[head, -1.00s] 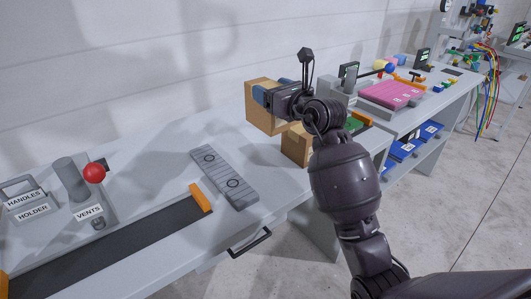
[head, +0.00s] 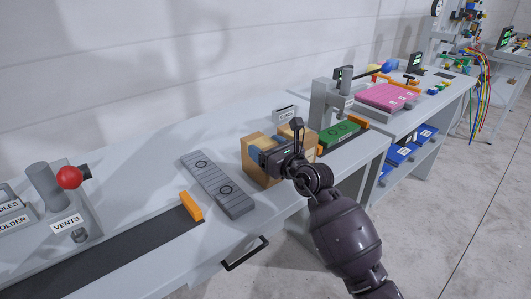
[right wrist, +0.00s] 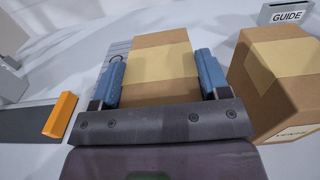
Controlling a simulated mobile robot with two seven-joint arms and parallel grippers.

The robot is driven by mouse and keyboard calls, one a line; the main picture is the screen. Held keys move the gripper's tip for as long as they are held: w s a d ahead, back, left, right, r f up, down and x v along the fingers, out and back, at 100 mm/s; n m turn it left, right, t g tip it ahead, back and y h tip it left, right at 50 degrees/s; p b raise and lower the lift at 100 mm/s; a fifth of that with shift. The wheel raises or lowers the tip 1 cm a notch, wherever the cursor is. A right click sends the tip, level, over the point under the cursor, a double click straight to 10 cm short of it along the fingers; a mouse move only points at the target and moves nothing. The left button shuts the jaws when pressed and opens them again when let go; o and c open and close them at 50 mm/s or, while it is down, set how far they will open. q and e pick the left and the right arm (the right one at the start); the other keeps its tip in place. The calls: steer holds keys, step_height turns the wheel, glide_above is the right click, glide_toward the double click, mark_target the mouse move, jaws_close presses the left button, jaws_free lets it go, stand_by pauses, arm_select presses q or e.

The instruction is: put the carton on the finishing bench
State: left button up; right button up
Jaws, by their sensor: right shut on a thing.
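My right gripper (head: 264,148) is shut on a brown carton (head: 252,168). The right wrist view shows this carton (right wrist: 155,62) between the two blue fingers. The carton looks upright and is at or just above the pale grey bench top (head: 150,155); I cannot tell if it touches. A second brown carton (head: 309,143) stands close on its right, partly hidden by my gripper. In the right wrist view this second carton (right wrist: 275,75) is larger, with a tape strip and a partly cut-off label. My left gripper is not in view.
A grey ribbed plate (head: 218,184) lies left of the held carton, near an orange block (head: 191,206) and a dark strip (head: 120,252). A GUIDE sign (right wrist: 287,14) stands behind. A green board (head: 342,133) lies to the right. Bench top behind the plate is clear.

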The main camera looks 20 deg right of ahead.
steer(key=shift+f, duration=0.5)
steer(key=o, duration=1.1)
steer(key=shift+c, duration=0.2)
steer(key=shift+s+r, duration=0.1)
steer(key=shift+s, duration=0.05)
steer(key=p+v, duration=0.1)
steer(key=v, duration=1)
steer(key=shift+s+d, duration=0.15)
steer(key=shift+s, duration=0.25)
